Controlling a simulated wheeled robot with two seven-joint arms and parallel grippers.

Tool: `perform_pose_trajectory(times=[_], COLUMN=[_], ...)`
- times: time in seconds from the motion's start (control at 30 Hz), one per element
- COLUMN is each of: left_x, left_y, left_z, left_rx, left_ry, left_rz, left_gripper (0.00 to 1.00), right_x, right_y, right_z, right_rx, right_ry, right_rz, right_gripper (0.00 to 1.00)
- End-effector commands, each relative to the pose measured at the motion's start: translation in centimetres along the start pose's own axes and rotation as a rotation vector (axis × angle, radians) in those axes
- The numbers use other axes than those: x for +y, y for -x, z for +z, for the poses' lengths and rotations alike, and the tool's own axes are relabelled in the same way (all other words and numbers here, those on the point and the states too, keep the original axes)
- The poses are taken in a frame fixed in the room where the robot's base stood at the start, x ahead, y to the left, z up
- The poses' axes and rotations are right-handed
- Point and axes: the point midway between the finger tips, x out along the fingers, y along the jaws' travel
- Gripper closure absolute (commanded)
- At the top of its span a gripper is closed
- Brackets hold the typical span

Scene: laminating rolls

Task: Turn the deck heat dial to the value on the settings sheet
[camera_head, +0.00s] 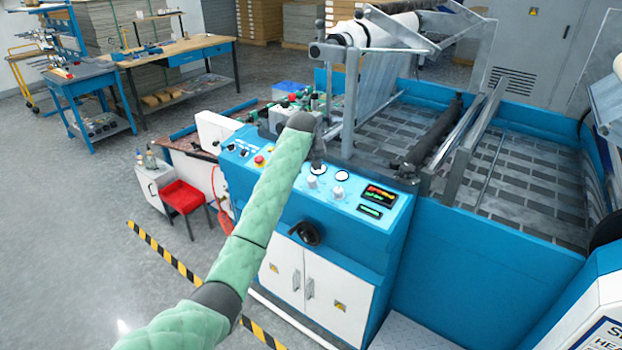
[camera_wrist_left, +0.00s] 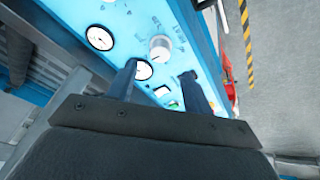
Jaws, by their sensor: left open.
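The blue machine's light control panel (camera_head: 290,170) carries white knobs and round gauges. One white knob (camera_head: 311,182) sits just below my left gripper (camera_head: 318,160), and a second knob (camera_head: 338,193) is to its right. I cannot tell by label which is the deck heat dial. In the left wrist view, my open left gripper (camera_wrist_left: 158,84) points at the panel, with a white knob (camera_wrist_left: 160,47) beyond the gap between its fingers. Nothing is held. A white settings sheet (camera_head: 597,335) is cut off at the lower right; its value is not readable. My right gripper is out of view.
A black handwheel (camera_head: 304,234) projects from the machine front below the panel. Lit displays (camera_head: 379,195) sit at the panel's right. Metal uprights and rollers (camera_head: 433,135) stand behind. A red stool (camera_head: 182,195) is at the left; the grey floor before it is clear.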

Motion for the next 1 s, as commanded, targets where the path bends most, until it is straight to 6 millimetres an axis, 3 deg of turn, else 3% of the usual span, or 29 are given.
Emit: perform_pose_trajectory(times=[0.1,0.5,0.93,1.0], left_x=[0.0,0.0,0.0,0.0], left_y=[-1.2,-6.2,-7.2,-7.2], left_z=[-0.1,-0.1,0.0,0.0], left_rx=[-0.001,0.001,0.003,0.003], left_ry=[0.000,0.000,0.000,0.000], left_rz=[-0.002,-0.002,-0.001,-0.001], left_gripper=[0.49,0.49,0.49,0.59], right_x=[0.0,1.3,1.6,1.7], right_y=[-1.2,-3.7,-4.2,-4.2], right_z=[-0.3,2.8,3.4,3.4], right_rx=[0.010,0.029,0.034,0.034], right_ry=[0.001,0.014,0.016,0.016], right_rz=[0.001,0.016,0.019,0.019], right_gripper=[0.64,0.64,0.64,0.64])
